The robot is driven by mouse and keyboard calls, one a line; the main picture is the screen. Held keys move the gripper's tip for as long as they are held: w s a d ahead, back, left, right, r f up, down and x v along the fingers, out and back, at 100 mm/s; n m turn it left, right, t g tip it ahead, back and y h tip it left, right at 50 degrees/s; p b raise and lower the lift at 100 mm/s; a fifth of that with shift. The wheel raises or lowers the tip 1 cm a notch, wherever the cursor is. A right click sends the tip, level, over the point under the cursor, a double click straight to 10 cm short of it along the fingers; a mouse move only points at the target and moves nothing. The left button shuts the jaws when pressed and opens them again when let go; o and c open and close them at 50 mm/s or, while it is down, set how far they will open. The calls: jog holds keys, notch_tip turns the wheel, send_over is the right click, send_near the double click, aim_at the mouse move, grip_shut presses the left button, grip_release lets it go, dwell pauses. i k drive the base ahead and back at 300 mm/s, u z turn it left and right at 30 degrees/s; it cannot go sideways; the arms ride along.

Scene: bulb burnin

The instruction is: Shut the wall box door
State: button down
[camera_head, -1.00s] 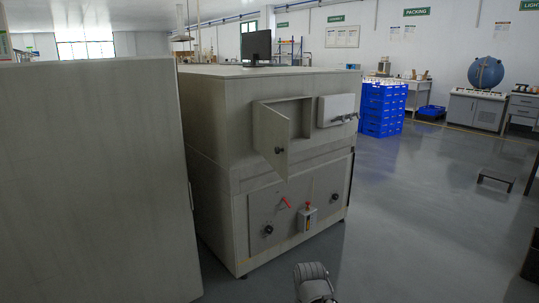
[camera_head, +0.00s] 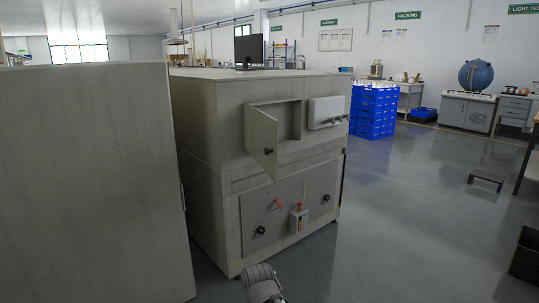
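The wall box door (camera_head: 262,143) stands open on the upper front of a large grey cabinet (camera_head: 205,150). It is hinged at its left edge, swings out toward me, and has a dark round knob near its free edge. The box opening (camera_head: 290,121) beside it shows a plain recess. A grey rounded part of my arm shows at the bottom edge, well below and apart from the door. My gripper's fingers are not visible.
A tall grey panel (camera_head: 90,180) fills the near left. A white box with levers (camera_head: 326,112) sits right of the opening. A small box with a red top (camera_head: 299,218) juts from the lower front. Blue crates (camera_head: 373,112) stand behind. Floor (camera_head: 400,220) to the right is clear; a low step (camera_head: 486,182) stands beyond.

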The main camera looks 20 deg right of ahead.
aim_at(264, 129)
jog(key=u, duration=0.1)
jog(key=i, duration=1)
jog(key=z, duration=0.1)
